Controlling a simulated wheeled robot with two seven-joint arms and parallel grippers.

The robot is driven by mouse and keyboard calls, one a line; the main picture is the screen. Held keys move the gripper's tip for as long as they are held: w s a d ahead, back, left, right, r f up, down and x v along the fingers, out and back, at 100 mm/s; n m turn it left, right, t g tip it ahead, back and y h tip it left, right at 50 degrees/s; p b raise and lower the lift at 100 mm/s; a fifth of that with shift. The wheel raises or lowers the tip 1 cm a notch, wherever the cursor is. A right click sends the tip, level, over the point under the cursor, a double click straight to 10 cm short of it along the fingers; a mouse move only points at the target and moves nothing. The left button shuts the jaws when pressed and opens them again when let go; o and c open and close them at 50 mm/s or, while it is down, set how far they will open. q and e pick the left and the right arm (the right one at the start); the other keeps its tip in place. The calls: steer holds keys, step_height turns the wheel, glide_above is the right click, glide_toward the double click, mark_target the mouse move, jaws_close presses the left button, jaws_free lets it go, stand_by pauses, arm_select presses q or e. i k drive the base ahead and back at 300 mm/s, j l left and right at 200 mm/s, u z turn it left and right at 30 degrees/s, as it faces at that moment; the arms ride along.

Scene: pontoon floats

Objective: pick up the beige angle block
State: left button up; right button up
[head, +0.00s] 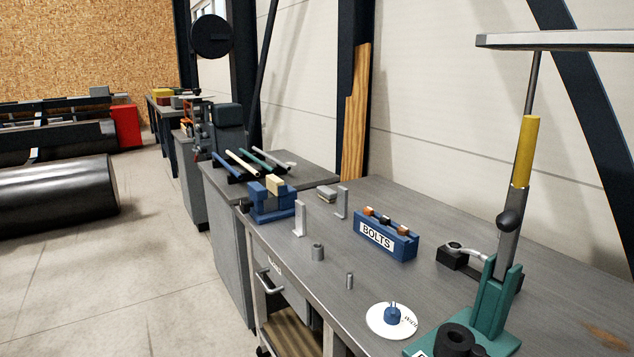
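A small beige block (275,184), which looks like the angle block, sits at the top of a blue vise-like fixture (272,211) near the far end of the grey workbench (440,222). Whether it is clamped or only resting there is too small to tell. Its underside is hidden by the blue fixture. Neither of my grippers is in view.
Grey upright plates (299,220), a grey cylinder (318,252) and a thin pin (350,281) stand nearby. A blue BOLTS box (385,237), a white disc (381,322) and a green lever press (490,300) are closer. Floor (140,270) left of the bench is clear.

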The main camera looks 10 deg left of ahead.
mark_target(272, 181)
steer(key=i+j+z, duration=0.4)
steer(key=j, duration=0.15)
steer(key=j+z, duration=0.25)
steer(key=i+j+z, duration=0.2)
steer(key=j, duration=0.2)
steer(key=k, duration=0.1)
